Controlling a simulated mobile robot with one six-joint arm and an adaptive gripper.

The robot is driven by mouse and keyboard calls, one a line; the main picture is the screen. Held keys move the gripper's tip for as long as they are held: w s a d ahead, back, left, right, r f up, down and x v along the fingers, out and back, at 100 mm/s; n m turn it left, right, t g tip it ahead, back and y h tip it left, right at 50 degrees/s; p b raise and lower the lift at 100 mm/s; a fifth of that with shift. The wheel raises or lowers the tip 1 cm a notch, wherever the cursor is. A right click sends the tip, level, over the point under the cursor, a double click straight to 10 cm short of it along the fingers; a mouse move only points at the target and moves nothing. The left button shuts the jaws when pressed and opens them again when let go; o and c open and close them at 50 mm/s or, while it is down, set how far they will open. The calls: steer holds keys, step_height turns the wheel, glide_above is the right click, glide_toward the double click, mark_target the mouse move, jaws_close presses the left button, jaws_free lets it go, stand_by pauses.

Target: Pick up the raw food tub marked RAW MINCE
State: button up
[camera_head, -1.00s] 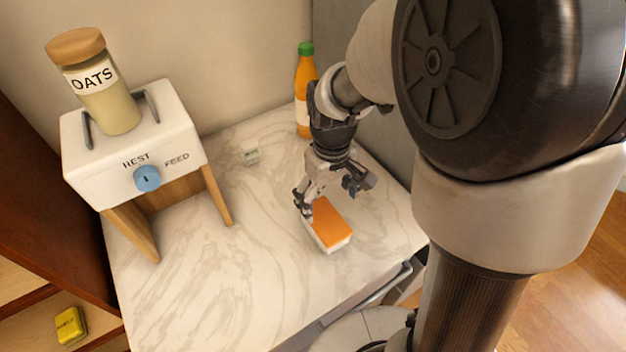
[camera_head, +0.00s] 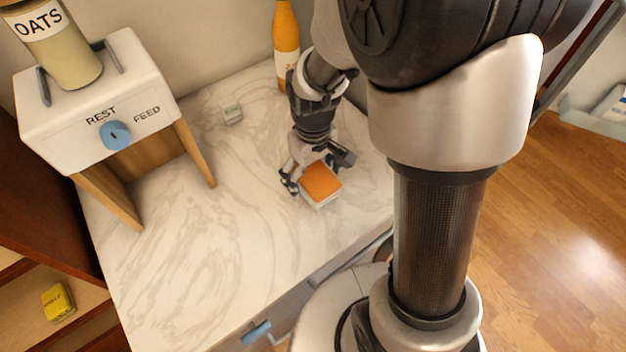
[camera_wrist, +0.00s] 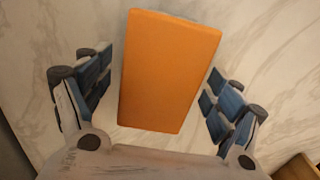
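A small tub with an orange lid and white sides (camera_head: 321,184) sits on the marble counter. No RAW MINCE marking can be read on it in these views. My gripper (camera_head: 315,177) is over the tub, pointing down. In the wrist view the orange lid (camera_wrist: 168,72) lies between the two open blue-padded fingers (camera_wrist: 158,100), with a gap on each side. The fingers do not touch the tub there. Part of the tub is hidden behind my gripper in the head view.
A white dispenser (camera_head: 75,125) with a blue knob and an OATS jar (camera_head: 62,45) stands at the left. An orange bottle (camera_head: 286,50) stands behind my gripper. A yellow packet (camera_head: 57,301) sits on a shelf.

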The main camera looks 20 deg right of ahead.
steer(key=c, duration=1.5)
